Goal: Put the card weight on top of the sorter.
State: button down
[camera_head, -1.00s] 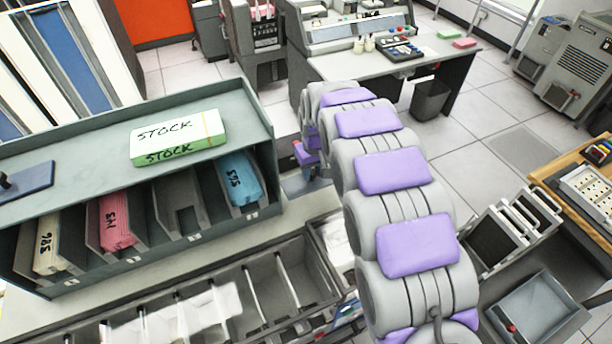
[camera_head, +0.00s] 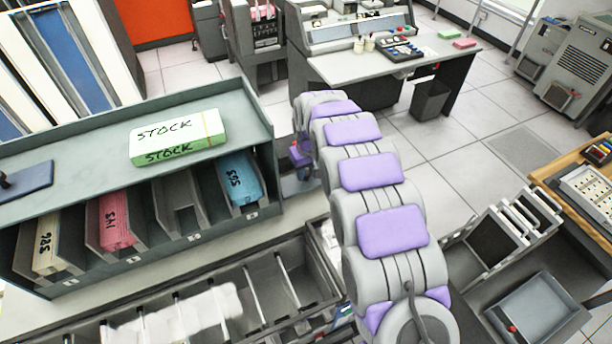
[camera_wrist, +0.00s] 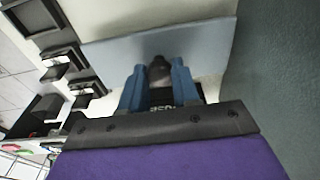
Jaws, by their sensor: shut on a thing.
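My gripper (camera_wrist: 159,85) has its blue fingers shut on the dark knob of a flat blue-grey plate (camera_wrist: 108,56), which looks like the card weight. In the head view the gripper (camera_head: 302,157) is partly hidden behind my arm, just right of the grey-green unit with numbered pockets (camera_head: 95,118), which looks like the sorter. The plate is below the level of the unit's top. A similar blue plate with a black knob (camera_head: 28,182) lies on the left part of the unit's top. A teal wall (camera_wrist: 275,70) is close at the right of the wrist view.
A green and white STOCK block (camera_head: 178,137) lies on the unit's top, with bare surface around it. Pink, blue and cream card decks sit in the pockets. A grey divided bin (camera_head: 262,262) stands in front. A desk (camera_head: 350,68) stands behind.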

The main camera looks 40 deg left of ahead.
aim_at(309, 178)
notch_tip(309, 178, down, 3)
jog(key=shift+w+r, duration=0.1)
jog(key=shift+r, duration=0.1)
jog(key=c, duration=0.8)
grip_release()
jog(key=r, duration=0.8)
jog(key=d+r, duration=0.1)
jog(key=r, duration=0.3)
jog(key=shift+s+d, duration=0.1)
jog(key=shift+s, duration=0.3)
